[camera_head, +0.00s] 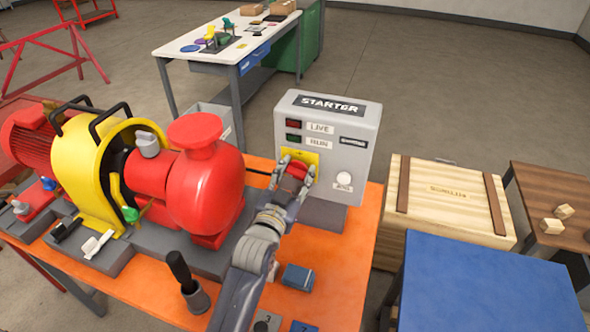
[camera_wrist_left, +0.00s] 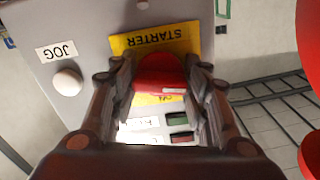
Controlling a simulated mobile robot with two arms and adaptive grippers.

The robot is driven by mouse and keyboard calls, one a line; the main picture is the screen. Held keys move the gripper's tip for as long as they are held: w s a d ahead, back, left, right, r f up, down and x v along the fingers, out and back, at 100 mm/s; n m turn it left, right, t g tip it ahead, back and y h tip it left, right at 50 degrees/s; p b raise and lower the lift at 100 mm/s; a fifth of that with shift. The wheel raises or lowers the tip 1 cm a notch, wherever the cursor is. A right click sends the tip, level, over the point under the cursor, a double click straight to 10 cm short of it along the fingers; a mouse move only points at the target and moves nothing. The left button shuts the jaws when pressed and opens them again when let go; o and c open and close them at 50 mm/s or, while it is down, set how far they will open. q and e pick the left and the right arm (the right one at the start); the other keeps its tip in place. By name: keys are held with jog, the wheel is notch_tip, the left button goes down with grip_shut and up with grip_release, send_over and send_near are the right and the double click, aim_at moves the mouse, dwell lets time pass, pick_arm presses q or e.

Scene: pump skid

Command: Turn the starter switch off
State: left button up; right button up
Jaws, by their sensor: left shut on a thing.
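The starter box (camera_head: 350,118) is a grey cabinet standing at the back right of the orange bench. It has a "STARTER" label, a red LIVE lamp, a green RUN lamp and a white JOG button. Its red switch handle (camera_head: 297,170) sits on a yellow plate (camera_head: 313,160). My left gripper (camera_head: 296,172) is shut on the switch handle. In the left wrist view the red handle (camera_wrist_left: 160,72) lies between both fingers, in front of the yellow plate (camera_wrist_left: 155,37). The fingers hide part of the handle and plate. My right gripper is not in view.
A red pump (camera_head: 205,180) with a yellow guard (camera_head: 85,175) stands left of my arm. A black lever (camera_head: 181,270) rises from the bench front. The JOG button (camera_head: 344,179) is right of the switch. A wooden crate (camera_head: 448,235) and blue surface (camera_head: 485,290) stand to the right.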

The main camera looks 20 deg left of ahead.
pick_arm(q)
jog(key=shift+n+p, duration=0.4)
jog(key=shift+n, duration=1.1)
jog(key=o, duration=1.1)
jog(key=shift+c, duration=0.2)
jog(key=s, duration=1.2)
jog(key=shift+a, duration=0.2)
